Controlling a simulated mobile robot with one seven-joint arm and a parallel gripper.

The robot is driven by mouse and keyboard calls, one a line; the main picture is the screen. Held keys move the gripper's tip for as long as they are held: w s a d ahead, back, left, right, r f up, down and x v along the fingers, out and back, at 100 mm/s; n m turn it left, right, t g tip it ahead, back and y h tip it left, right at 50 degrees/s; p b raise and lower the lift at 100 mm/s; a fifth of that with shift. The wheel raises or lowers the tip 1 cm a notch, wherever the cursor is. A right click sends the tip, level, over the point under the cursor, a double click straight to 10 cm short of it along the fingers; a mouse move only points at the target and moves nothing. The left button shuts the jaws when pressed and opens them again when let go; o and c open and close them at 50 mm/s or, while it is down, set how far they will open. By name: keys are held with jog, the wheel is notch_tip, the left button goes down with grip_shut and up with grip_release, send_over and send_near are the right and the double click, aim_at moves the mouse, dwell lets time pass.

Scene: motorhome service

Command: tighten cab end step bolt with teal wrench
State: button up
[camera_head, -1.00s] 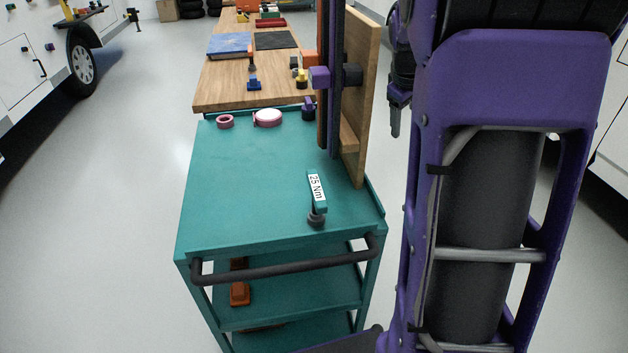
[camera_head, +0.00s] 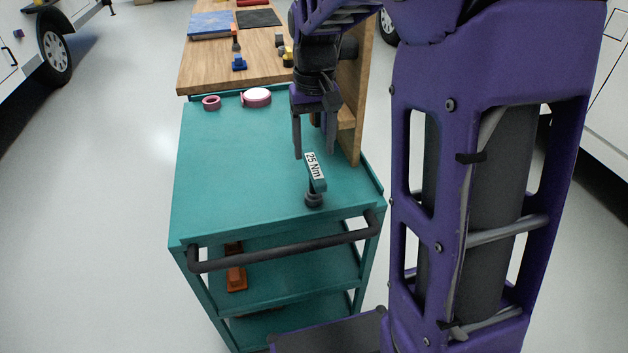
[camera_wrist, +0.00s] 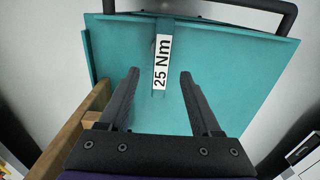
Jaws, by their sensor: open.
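The teal wrench (camera_head: 316,172) stands on the top of the teal cart, with a white "25 Nm" label and a dark round end below it. In the wrist view the wrench (camera_wrist: 161,62) lies ahead, between the lines of my two fingers. My gripper (camera_head: 314,155) is open and empty, pointing down just behind and above the wrench in the head view. In the wrist view my gripper (camera_wrist: 160,75) shows a wide gap between its fingers, and neither finger appears to touch the wrench. The cab end step bolt cannot be made out.
The teal cart (camera_head: 225,205) has a dark handle (camera_head: 290,247) at its near edge and an orange item (camera_head: 236,270) on a lower shelf. A wooden panel (camera_head: 352,125) rises at the right.

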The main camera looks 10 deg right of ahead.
aim_at(314, 178)
notch_tip(314, 178, down, 9)
jog(key=shift+s+a+r+b, duration=0.1)
jog(key=shift+s+b, duration=0.05)
jog(key=shift+b, duration=0.7)
jog(key=shift+c, duration=0.3)
grip_shut()
